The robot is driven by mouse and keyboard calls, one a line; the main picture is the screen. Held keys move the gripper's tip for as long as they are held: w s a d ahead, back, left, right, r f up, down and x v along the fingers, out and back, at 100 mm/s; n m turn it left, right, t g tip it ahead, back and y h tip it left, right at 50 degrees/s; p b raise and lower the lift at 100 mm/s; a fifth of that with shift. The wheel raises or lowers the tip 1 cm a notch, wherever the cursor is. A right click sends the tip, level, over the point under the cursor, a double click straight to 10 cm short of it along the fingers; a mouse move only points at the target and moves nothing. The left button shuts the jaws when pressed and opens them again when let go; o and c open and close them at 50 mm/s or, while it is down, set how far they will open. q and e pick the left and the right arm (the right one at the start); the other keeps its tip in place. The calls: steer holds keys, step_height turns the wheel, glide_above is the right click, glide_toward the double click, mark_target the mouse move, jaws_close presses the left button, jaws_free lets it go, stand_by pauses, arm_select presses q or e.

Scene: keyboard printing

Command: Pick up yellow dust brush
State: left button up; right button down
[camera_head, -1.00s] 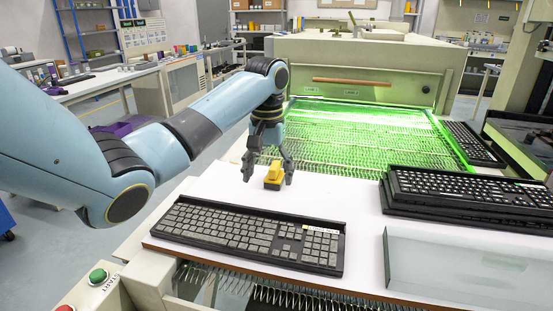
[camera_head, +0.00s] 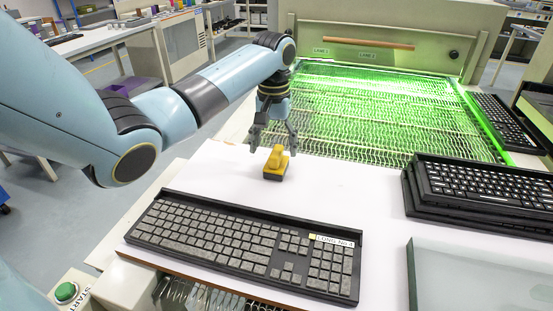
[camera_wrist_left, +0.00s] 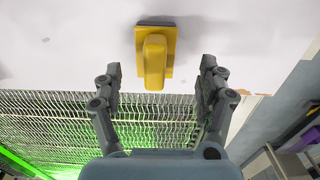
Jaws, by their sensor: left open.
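The yellow dust brush (camera_head: 277,161) stands on the white board (camera_head: 330,195), behind the keyboard, with its dark base down. My left gripper (camera_head: 273,148) is open above and just behind the brush, its fingers pointing down. In the left wrist view the brush (camera_wrist_left: 155,57) lies ahead of the gap between the open fingers (camera_wrist_left: 160,75), a little left of the middle at its top. Nothing is held, and no finger clearly touches the brush. My right gripper does not show.
A dark keyboard (camera_head: 245,243) lies in front of the brush. Stacked keyboards (camera_head: 480,190) and a glassy pale box (camera_head: 480,275) sit on the right. A green-lit conveyor mesh (camera_head: 380,110) runs behind. The board between brush and stack is clear.

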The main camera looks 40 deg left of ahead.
mark_target(276, 163)
arm_select(q)
steer(key=f, duration=0.5)
steer(key=shift+d+f, duration=0.25)
steer(key=shift+d, duration=0.05)
steer(key=c, duration=1.4)
